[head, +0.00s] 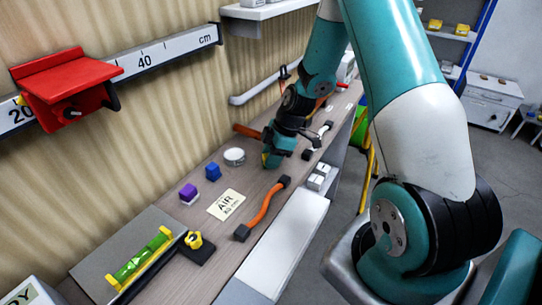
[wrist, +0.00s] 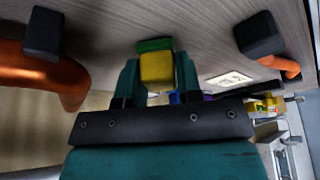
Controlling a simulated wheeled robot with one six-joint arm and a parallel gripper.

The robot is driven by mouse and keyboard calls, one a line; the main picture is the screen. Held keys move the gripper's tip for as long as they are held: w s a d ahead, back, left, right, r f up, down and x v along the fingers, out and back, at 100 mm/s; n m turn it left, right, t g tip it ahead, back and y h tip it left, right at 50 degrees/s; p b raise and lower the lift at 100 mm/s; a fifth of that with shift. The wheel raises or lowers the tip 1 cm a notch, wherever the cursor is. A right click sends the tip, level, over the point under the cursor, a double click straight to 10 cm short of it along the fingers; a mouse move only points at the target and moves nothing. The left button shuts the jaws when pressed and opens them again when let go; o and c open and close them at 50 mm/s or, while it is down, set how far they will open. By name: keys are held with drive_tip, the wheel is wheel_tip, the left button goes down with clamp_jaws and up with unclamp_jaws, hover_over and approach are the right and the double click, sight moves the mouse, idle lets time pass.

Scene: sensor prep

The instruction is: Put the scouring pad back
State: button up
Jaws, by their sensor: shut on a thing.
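The scouring pad is a small yellow block with a green layer; in the wrist view the scouring pad (wrist: 157,70) sits between my fingers. My gripper (wrist: 158,82) is shut on it. In the head view my gripper (head: 271,160) is low over the far half of the bench, beyond the white round tin. The pad is mostly hidden there by the gripper. I cannot tell whether the pad touches the bench top.
The wooden bench (head: 165,228) runs along the wall. On it are a white round tin (head: 234,156), a blue block (head: 212,172), a purple block (head: 188,194), an AIR card (head: 227,205), an orange-handled cable (head: 262,210) and a green-yellow level (head: 142,258). An orange handle (head: 246,131) lies beside my gripper.

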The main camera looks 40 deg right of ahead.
drive_tip(key=shift+f, duration=0.15)
drive_tip(key=o, duration=1)
drive_tip(key=shift+c, duration=0.2)
drive_tip(key=b+v, duration=0.1)
drive_tip(key=v, duration=1)
drive_tip(key=s+a+r+m, duration=0.1)
drive_tip(key=s+a+r, duration=0.15)
drive_tip(key=a, duration=0.35)
drive_tip(key=s+a+r+m+g, duration=0.1)
drive_tip(key=s+a+r, duration=0.1)
drive_tip(key=a+r, duration=0.3)
drive_tip(key=s+a+r+m, duration=0.1)
drive_tip(key=s+a+r, duration=0.1)
drive_tip(key=a, duration=0.5)
drive_tip(key=s+a+r+m, duration=0.1)
drive_tip(key=s+a, duration=0.3)
drive_tip(key=s, duration=0.3)
drive_tip(key=s+a+r+m+g, duration=0.1)
drive_tip(key=s+a+m, duration=0.1)
drive_tip(key=s+a, duration=0.2)
drive_tip(key=s, duration=0.2)
drive_tip(key=shift+s+a+r, duration=0.2)
drive_tip(key=shift+s+r, duration=0.2)
